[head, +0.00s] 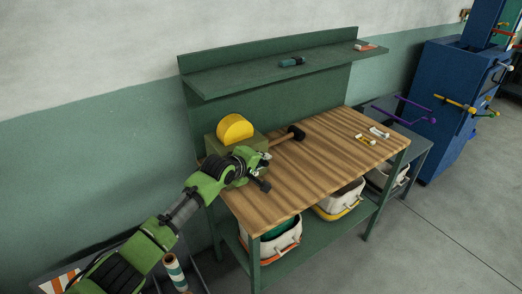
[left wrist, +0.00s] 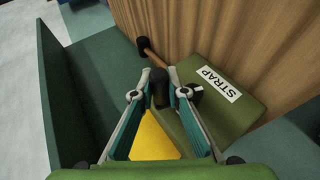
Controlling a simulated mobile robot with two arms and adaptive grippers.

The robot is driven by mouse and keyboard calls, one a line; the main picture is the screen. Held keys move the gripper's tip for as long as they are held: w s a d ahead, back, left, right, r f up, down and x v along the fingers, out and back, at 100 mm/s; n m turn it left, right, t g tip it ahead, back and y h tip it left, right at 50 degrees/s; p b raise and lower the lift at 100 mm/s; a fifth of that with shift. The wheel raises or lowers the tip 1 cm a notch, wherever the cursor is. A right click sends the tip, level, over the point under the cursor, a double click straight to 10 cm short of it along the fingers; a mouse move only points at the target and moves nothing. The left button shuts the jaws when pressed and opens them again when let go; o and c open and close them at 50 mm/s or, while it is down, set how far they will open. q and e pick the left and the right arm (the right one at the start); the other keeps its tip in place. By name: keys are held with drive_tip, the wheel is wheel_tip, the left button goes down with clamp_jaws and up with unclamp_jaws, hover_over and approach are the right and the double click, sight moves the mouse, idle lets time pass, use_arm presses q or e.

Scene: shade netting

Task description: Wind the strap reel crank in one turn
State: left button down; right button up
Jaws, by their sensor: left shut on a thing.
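The strap reel is a green box (head: 213,146) with a yellow rounded drum (head: 235,128) at the left end of the wooden bench. In the left wrist view its green top with a STRAP label (left wrist: 218,84) and the yellow drum (left wrist: 153,142) show close by. My left gripper (head: 259,161) is in front of the reel. In the left wrist view its fingers (left wrist: 162,90) are shut around the dark crank grip (left wrist: 160,84). The crank arm is mostly hidden by the gripper. My right gripper is not in view.
A mallet (head: 288,136) with a black head lies just behind the gripper. Small white and yellow items (head: 378,132) lie at the bench's right end. The middle of the bench top (head: 315,170) is clear. A green shelf (head: 270,72) overhangs the back.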

use_arm(q)
drive_tip(key=shift+w+d+g+y+p, duration=0.2)
drive_tip(key=shift+d+g+y+p, duration=0.3)
drive_tip(key=shift+p, duration=0.55)
drive_tip(key=shift+w+f+m+g+y+p, duration=0.15)
drive_tip(key=shift+f+m+g+y+p, duration=0.3)
drive_tip(key=shift+g+y, duration=0.2)
drive_tip(key=c, duration=2)
unclamp_jaws()
drive_tip(key=shift+w, duration=0.1)
drive_tip(key=shift+s+r, duration=0.35)
drive_tip(key=shift+r, duration=0.05)
drive_tip(key=v, duration=1.1)
